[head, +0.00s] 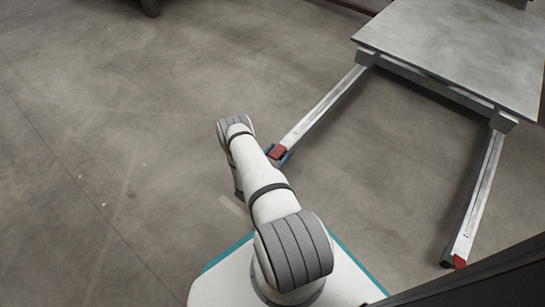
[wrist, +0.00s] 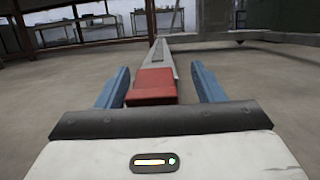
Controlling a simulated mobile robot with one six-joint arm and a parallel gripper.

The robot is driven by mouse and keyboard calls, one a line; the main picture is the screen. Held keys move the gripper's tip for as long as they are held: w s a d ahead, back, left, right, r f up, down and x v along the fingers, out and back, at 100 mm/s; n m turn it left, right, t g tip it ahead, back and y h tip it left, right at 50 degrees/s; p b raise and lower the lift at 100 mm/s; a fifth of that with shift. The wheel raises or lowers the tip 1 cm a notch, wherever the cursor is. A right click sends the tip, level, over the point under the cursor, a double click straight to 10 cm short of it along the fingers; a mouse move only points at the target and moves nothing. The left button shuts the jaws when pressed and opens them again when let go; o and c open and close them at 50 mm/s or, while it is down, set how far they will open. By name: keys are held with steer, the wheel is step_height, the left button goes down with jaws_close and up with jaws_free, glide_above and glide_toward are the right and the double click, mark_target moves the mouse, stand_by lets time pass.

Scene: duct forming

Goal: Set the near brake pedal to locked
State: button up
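A red brake pedal (head: 277,152) sits at the end of the left leg of a grey platform. In the wrist view the red pedal (wrist: 153,84) lies between the two blue fingers of my gripper (wrist: 160,72), with a gap on both sides. My gripper is open around it and does not visibly touch it. In the head view, my arm partly hides my gripper. A second red pedal (head: 460,262) is at the end of the right leg, away from my gripper. I cannot tell whether either pedal is locked.
The platform (head: 465,45) stands at the upper right on two long pale legs, left (head: 325,103) and right (head: 480,195). Concrete floor to the left is clear. Shelving (wrist: 75,25) stands in the background of the wrist view. A dark edge crosses the head view's lower right.

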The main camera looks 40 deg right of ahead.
mark_target(273, 158)
steer(key=shift+a, duration=0.1)
steer(key=shift+a, duration=0.35)
steer(key=p+v, duration=0.2)
steer(key=v, duration=0.5)
steer(key=shift+s+d+f, duration=0.1)
steer(key=shift+f, duration=0.05)
